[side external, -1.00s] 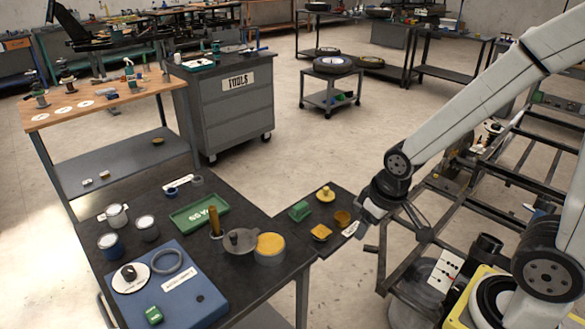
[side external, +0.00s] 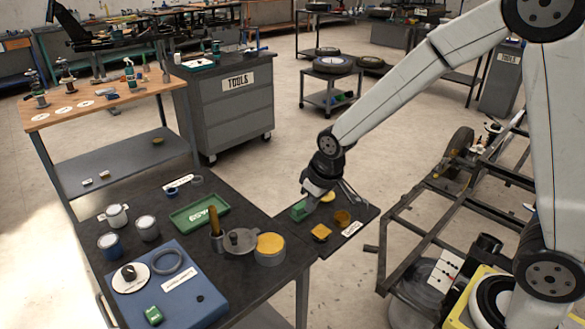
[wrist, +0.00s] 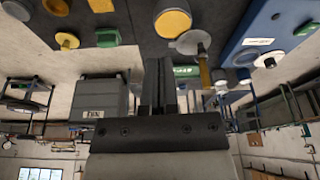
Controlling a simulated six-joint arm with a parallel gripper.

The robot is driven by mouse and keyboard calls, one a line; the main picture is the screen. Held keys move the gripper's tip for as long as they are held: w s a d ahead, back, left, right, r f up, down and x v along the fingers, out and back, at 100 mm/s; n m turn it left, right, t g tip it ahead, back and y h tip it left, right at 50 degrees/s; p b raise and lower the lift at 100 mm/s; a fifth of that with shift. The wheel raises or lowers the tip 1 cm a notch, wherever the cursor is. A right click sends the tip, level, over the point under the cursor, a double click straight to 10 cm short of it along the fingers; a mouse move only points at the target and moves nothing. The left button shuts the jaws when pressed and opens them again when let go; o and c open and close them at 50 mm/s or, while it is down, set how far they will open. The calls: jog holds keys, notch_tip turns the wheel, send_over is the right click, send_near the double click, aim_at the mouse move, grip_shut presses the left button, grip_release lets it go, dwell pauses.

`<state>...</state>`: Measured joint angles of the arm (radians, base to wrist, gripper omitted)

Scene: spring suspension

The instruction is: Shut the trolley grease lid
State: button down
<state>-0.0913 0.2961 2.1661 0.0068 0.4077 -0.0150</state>
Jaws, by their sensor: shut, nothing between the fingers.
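A round grey tin (side external: 269,257) with yellow grease showing stands near the right edge of the dark trolley top. A flat grey lid (side external: 240,241) with a knob lies open beside it, on its left. In the wrist view the yellow grease tin (wrist: 172,20) is at the top, with the grey lid (wrist: 193,43) just right of it. My gripper (side external: 312,203) is above the small dark side shelf, right of and apart from the tin. Its fingers (wrist: 160,75) are shut and empty in the wrist view. My gripper partly hides a yellow knobbed piece on that shelf.
A green block (side external: 299,211), an orange square piece (side external: 321,232) and an amber cup (side external: 342,218) are on the side shelf. A yellow-handled tool (side external: 215,222) stands upright close to the lid. A green tray (side external: 199,214) and a blue board (side external: 176,287) are farther left.

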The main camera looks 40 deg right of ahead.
jog(key=w+a+f, duration=0.1)
jog(key=w+a, duration=0.3)
jog(key=w, duration=0.3)
jog(key=n, duration=0.2)
send_near(224, 239)
jog(key=s+v, duration=0.1)
jog(key=v, duration=0.3)
jog(key=shift+w+d+r+y, duration=0.1)
jog(key=shift+w+d+y, duration=0.1)
jog(key=shift+d+y, duration=0.15)
jog(key=shift+x, duration=5)
